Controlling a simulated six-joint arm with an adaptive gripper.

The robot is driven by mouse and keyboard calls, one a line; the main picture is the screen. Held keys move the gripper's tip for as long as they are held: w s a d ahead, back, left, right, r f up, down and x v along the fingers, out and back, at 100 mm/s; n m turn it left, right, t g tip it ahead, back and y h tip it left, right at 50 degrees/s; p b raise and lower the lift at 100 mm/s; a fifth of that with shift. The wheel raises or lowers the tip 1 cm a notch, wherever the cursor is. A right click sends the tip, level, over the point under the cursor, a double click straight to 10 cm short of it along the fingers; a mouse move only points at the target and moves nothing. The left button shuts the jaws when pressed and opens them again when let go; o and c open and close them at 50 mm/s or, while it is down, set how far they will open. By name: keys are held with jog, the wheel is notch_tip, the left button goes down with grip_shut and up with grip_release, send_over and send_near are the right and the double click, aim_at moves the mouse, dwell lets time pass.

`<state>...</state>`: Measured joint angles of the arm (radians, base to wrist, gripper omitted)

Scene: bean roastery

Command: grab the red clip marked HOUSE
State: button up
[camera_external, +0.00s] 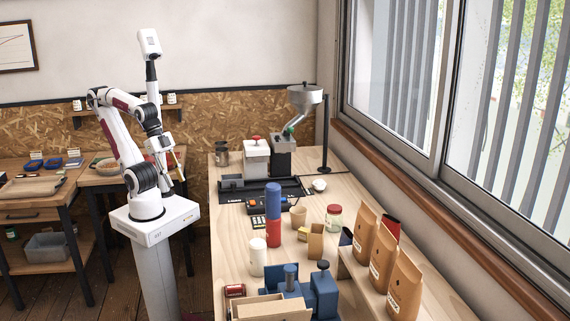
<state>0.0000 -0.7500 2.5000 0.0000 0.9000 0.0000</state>
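I cannot make out a clip marked HOUSE for certain; no lettering is readable at this size. A small dark-red item (235,290) with a pale patch lies at the front left edge of the long wooden table, and I cannot tell whether it is the clip. My gripper (179,174) hangs at the end of my folded arm, left of the table's far part and well away from that item. Its fingers are too small to show whether they are open or shut. I see nothing clearly held in it.
Red and blue stacked cylinders (273,215) stand tall mid-table, with a white cup (257,256) nearby. A grinder (294,130) stands at the back. Brown bags (382,255) line the right. A wooden box (272,309) and blue device (322,292) crowd the front.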

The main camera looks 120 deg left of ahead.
aim_at(228, 289)
jog(key=shift+w, duration=0.1)
jog(key=shift+c, duration=0.2)
